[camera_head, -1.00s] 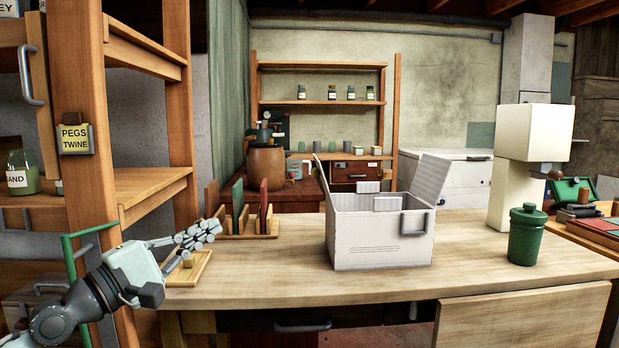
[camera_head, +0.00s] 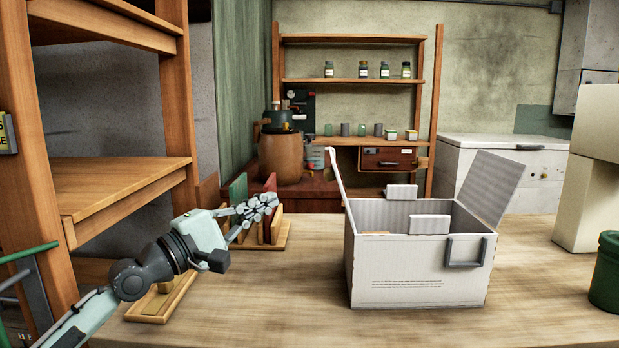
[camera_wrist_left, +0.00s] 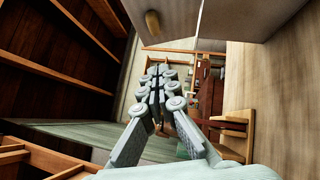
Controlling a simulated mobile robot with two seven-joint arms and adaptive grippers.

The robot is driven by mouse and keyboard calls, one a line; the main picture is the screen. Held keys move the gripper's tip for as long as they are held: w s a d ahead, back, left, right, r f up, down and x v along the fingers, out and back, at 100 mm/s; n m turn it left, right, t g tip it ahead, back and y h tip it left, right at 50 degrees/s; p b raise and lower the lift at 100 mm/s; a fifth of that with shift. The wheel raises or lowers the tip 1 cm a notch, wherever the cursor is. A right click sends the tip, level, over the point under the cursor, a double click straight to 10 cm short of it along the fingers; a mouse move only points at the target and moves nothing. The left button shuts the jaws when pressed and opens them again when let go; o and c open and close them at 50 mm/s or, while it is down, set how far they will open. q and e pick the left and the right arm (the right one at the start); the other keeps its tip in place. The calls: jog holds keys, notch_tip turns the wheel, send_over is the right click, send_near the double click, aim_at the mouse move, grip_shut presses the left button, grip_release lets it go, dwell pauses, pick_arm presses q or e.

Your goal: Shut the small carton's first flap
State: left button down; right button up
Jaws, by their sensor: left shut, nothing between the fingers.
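The small carton (camera_head: 410,270) is a white box standing open on the workbench, right of the middle in the head view. One tall flap (camera_head: 496,186) leans outward at its right side. Another flap (camera_head: 336,166) stands nearly upright at its left side, seen edge-on. Two smaller flaps (camera_head: 430,224) show at the front and back of the opening. My left gripper (camera_head: 272,201) is shut and empty, left of the carton and apart from it. It also shows in the left wrist view (camera_wrist_left: 158,72). My right gripper is not in view.
A wooden rack with upright panels (camera_head: 270,207) stands just behind my left gripper. A wooden tray (camera_head: 163,303) lies near my left arm. Bench in front of the carton is clear.

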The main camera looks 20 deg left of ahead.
pick_arm(q)
jog(key=w+d+r+p, duration=0.2)
jog(key=w+d, duration=0.4)
jog(key=shift+w+d+r, duration=0.2)
jog(key=shift+d+r, duration=0.05)
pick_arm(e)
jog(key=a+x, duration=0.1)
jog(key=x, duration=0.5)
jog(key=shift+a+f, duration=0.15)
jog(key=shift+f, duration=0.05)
